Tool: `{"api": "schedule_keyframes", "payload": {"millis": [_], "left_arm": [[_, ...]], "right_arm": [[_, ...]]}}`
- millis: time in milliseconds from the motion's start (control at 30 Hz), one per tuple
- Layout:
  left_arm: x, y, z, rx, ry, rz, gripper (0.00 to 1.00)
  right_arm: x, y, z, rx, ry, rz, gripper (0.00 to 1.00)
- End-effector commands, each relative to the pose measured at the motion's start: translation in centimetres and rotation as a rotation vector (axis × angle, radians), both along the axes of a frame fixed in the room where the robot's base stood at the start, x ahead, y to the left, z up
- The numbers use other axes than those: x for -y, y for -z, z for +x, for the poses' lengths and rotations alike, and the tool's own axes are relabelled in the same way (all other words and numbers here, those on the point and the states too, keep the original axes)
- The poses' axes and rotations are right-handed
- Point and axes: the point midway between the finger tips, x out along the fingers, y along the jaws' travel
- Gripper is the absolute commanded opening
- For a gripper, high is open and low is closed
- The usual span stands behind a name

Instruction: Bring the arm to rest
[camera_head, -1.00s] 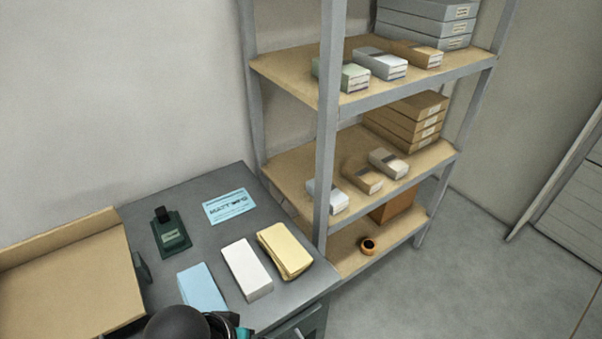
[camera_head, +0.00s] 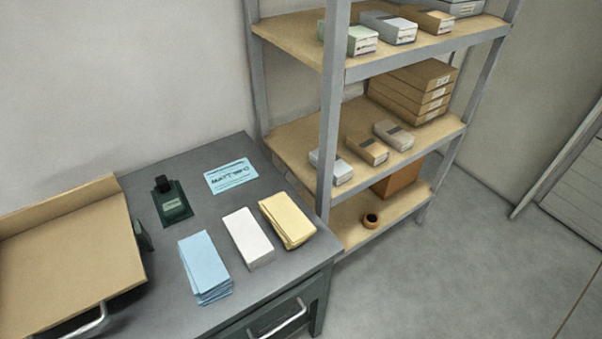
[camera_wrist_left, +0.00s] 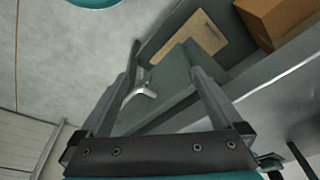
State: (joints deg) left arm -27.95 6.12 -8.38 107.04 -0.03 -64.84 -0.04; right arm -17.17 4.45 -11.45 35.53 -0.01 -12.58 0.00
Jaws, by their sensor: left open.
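My left gripper (camera_wrist_left: 163,52) shows in the left wrist view with its two dark fingers spread apart and nothing visible between the tips. Behind the fingers is a dark grey-green surface with a silver handle (camera_wrist_left: 140,90). No arm or gripper of mine shows in the head view. My right gripper is in neither view.
The grey desk (camera_head: 215,275) holds blue (camera_head: 205,266), white (camera_head: 247,238) and yellow (camera_head: 287,220) stacks, a dark green stamp-like object (camera_head: 171,200) and a light blue card (camera_head: 231,176). A shelf rack (camera_head: 333,130) with boxes stands behind. Floor (camera_head: 460,270) at right is clear.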

Motion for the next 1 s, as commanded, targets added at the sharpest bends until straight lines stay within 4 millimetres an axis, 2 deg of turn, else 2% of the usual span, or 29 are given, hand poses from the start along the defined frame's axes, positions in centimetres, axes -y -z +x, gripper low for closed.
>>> {"api": "schedule_keyframes", "payload": {"millis": [33, 167, 300, 600, 800, 900, 1000], "left_arm": [[0.0, 2.5, -0.6, -0.016, 0.001, 0.001, 1.0], [-0.2, 7.6, -2.1, -0.038, 0.005, 0.003, 1.0], [-0.5, 12.7, -4.4, -0.062, 0.01, 0.006, 1.0], [-1.7, 21.7, -11.3, -0.112, 0.022, 0.013, 1.0], [-2.5, 25.0, -15.7, -0.138, 0.028, 0.017, 1.0], [-2.8, 25.7, -17.0, -0.144, 0.031, 0.019, 1.0], [-2.8, 25.8, -17.1, -0.145, 0.031, 0.019, 1.0]], "right_arm": [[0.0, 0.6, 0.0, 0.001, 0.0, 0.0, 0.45], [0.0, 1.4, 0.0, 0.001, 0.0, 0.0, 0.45], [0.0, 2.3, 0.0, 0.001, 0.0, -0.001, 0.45], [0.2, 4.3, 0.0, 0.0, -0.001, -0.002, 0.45], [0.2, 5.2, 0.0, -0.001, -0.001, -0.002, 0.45], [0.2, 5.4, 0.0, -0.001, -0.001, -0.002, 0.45], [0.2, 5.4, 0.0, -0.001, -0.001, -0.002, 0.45]]}}
